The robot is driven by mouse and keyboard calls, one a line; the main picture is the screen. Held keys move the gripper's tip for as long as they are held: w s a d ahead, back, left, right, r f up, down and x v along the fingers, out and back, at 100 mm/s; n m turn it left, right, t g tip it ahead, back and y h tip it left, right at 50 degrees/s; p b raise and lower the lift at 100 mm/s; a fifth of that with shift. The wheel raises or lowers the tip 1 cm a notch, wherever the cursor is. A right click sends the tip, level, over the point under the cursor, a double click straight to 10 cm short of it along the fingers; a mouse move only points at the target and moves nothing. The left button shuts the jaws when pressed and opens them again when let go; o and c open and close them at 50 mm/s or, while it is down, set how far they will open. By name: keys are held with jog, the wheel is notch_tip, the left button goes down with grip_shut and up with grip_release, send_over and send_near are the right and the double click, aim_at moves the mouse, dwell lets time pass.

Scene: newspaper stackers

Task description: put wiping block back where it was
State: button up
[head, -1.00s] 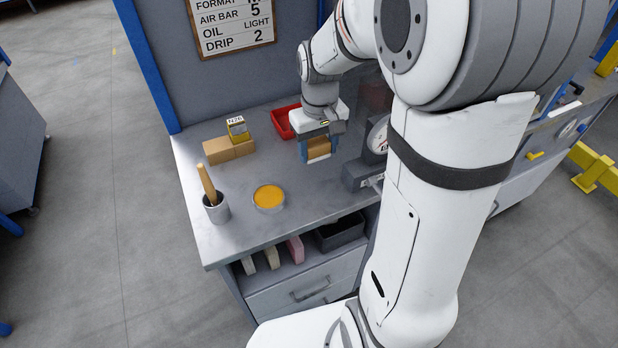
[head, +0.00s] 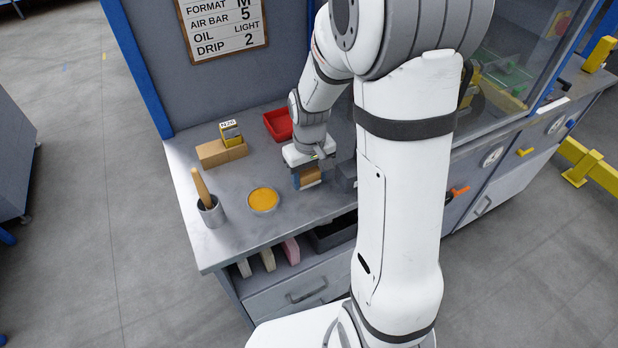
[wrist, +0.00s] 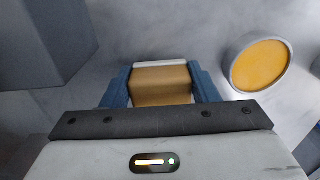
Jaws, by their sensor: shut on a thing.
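My gripper (head: 307,180) is shut on the wiping block (head: 311,175), a tan block with a pale strip along one edge. In the head view it is low over the grey bench top (head: 235,236), between the round tin and the grey gauge stand. In the wrist view the block (wrist: 161,84) sits between the two blue fingers of my gripper (wrist: 161,88). Whether its underside touches the bench cannot be told.
A round tin of orange stuff (head: 263,200) and a metal cup with a wooden handle (head: 210,212) stand left of the gripper. A grey stand (head: 345,175) is close right.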

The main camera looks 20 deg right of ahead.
jog(key=shift+f, duration=0.75)
jog(key=shift+f, duration=0.1)
jog(key=o, duration=0.9)
